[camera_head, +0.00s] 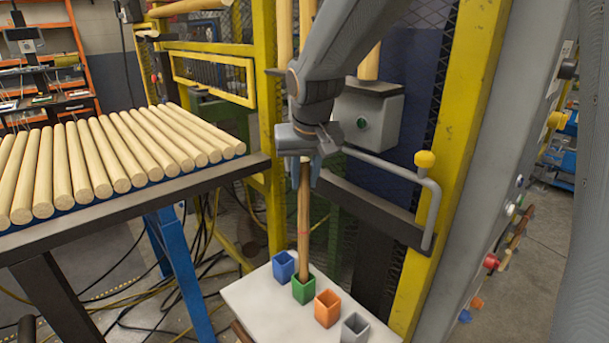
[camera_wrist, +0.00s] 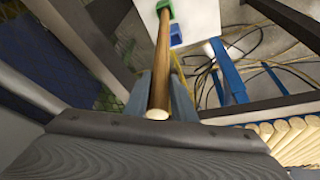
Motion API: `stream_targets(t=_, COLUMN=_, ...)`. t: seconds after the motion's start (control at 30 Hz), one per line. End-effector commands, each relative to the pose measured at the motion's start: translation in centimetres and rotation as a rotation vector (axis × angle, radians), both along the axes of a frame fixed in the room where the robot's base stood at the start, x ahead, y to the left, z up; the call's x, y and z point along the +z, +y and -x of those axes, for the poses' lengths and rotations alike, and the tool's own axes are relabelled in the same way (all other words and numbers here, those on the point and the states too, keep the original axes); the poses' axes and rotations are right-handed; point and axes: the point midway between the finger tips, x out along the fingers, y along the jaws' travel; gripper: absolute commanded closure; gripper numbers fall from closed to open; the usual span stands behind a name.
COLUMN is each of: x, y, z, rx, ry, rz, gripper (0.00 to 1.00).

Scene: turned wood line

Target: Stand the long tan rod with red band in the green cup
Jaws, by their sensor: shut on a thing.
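The long tan rod (camera_head: 304,205) hangs nearly upright below my gripper (camera_head: 306,158). A faint reddish band shows partway down it. My gripper is shut on the rod near its top end. In the wrist view the rod (camera_wrist: 162,60) runs between the two fingers (camera_wrist: 159,95), its pale top end facing the camera. The rod's lower end meets the mouth of the green cup (camera_head: 304,294), which also shows in the wrist view (camera_wrist: 165,8). How deep the end sits in the cup cannot be told.
A blue cup (camera_head: 284,267) stands left of the green one; an orange cup (camera_head: 327,309) and a grey cup (camera_head: 354,329) stand right, all on a white board (camera_head: 254,297). A table of pale rods (camera_head: 110,155) is at left. A grey rail (camera_head: 400,177) is close right.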

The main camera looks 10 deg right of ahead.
Motion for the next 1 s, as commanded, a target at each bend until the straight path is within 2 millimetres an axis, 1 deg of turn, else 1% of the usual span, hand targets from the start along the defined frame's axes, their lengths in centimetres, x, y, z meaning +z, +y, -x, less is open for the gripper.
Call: stream_targets(t=1.0, x=-3.7, y=0.0, z=0.0, rx=0.001, ry=0.0, rz=0.001, gripper=1.0)
